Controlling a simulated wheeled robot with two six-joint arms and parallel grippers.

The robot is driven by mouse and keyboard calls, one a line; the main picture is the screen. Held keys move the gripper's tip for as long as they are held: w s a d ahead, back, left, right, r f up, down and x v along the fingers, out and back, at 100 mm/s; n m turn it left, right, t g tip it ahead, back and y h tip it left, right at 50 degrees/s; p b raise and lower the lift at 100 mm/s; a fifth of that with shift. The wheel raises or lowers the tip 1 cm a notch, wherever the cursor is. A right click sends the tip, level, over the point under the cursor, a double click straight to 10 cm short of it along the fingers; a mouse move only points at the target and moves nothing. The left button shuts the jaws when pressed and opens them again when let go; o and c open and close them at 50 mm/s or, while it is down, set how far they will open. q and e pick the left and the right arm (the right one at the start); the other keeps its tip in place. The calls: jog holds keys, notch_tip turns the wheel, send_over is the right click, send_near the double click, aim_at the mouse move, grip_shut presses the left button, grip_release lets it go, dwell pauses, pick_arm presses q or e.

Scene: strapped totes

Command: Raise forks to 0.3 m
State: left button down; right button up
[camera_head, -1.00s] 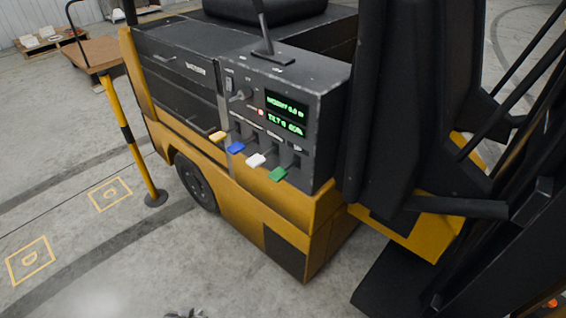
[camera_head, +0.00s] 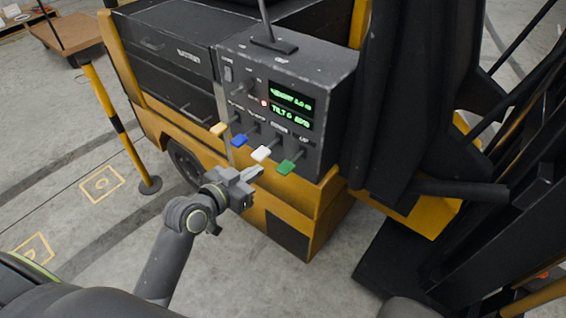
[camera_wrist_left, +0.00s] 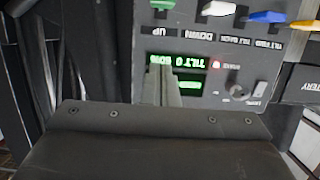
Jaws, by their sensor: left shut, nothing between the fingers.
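The forklift's dark control panel (camera_head: 235,100) carries yellow (camera_head: 218,129), blue (camera_head: 239,140), white (camera_head: 261,153) and green (camera_head: 287,167) levers. The wrist view shows it upside down, with UP by the green lever (camera_wrist_left: 161,4) and DOWN by the white lever (camera_wrist_left: 218,8). The height display (camera_head: 292,98) seems to read 0.0 m; the tilt display (camera_head: 291,117) is below it. My left gripper (camera_head: 257,172) is shut and empty, just below the white and green levers, with no clear contact. Its fingers also show in the left wrist view (camera_wrist_left: 166,84). My right gripper is out of view. The forks are not visible.
A yellow-and-black post (camera_head: 118,130) stands left of the truck. The dark mast (camera_head: 520,200) rises at the right. A small red light (camera_head: 264,103) glows beside the displays. Open concrete floor (camera_head: 70,150) lies at the left.

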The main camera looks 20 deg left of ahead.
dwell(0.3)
pick_arm(q)
jog(key=p, duration=0.2)
send_over(279, 167)
jog(key=s, duration=0.2)
notch_tip(279, 167, down, 2)
jog(key=shift+w+d+f, duration=0.1)
jog(key=shift+d+f, duration=0.05)
jog(key=shift+f, duration=1)
jog(key=shift+d+f, duration=0.15)
jog(key=shift+f, duration=1)
